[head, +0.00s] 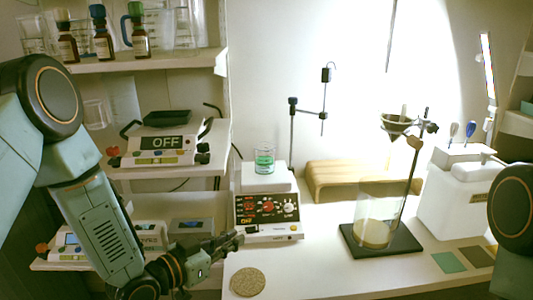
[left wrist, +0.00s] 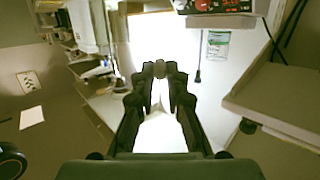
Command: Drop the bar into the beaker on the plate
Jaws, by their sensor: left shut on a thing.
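A clear beaker with green liquid (head: 265,164) stands upright on the white top plate (head: 264,182) of the stirrer with red and white knobs (head: 268,210). In the left wrist view the beaker (left wrist: 217,43) looks upside down, right of the fingers. My left gripper (head: 238,240) is at the stirrer's lower left front, below the beaker's height and apart from it. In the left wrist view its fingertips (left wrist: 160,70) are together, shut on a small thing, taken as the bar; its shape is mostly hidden. My right gripper is out of view.
A round cork mat (head: 248,282) lies at the table's front left. Right of the stirrer are a wooden stand (head: 350,178) and a large glass vessel (head: 378,215) on a black base. Shelves with bottles (head: 102,35) and an OFF device (head: 166,143) stand left.

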